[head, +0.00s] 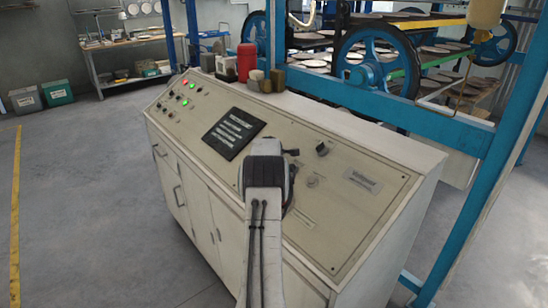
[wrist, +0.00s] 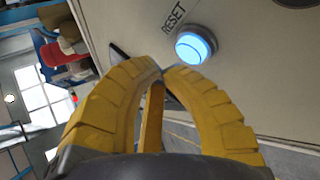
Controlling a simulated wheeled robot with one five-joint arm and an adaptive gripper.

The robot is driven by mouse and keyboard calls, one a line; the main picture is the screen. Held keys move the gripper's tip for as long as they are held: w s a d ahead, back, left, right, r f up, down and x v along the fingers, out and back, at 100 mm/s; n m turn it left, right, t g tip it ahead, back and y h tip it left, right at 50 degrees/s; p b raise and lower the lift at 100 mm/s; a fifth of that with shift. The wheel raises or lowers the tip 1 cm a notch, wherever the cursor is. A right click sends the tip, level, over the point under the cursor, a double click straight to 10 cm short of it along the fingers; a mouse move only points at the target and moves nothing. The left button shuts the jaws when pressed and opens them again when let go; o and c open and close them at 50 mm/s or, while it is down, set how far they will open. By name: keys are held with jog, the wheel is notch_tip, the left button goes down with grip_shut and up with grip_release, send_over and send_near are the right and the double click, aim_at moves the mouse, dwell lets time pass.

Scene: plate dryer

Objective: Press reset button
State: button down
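My gripper (wrist: 163,72) has yellow ribbed fingers whose tips meet just below and left of the button in that picture. The fingers look shut and empty, with a gap between their curved lower parts. I cannot tell how far the tips are from the panel. In the head view my gripper (head: 267,150) is over the console's sloped panel, and my arm hides the button there.
The beige control console (head: 365,190) has a dark screen (head: 233,133), lit buttons at its left and a black knob (head: 322,149) right of my arm. A red container (head: 246,62) stands on its top ledge. Blue machine frames (head: 420,122) rise behind. Open floor lies at the left.

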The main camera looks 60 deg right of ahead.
jog(key=shift+s+d+f+b, duration=0.1)
jog(key=shift+d+f+b, duration=0.1)
jog(key=shift+f+b, duration=0.35)
jog(key=shift+s+d+f+b, duration=0.1)
jog(key=shift+d+f+b, duration=0.15)
jog(key=shift+b, duration=0.5)
dwell(1.4)
jog(key=shift+w, duration=0.1)
dwell(0.4)
jog(key=shift+w+a+r+b, duration=0.1)
jog(key=shift+a+r+b, duration=0.1)
jog(key=shift+r+b, duration=0.15)
jog(key=shift+a+r+b, duration=0.2)
jog(key=shift+r, duration=0.25)
dwell(0.7)
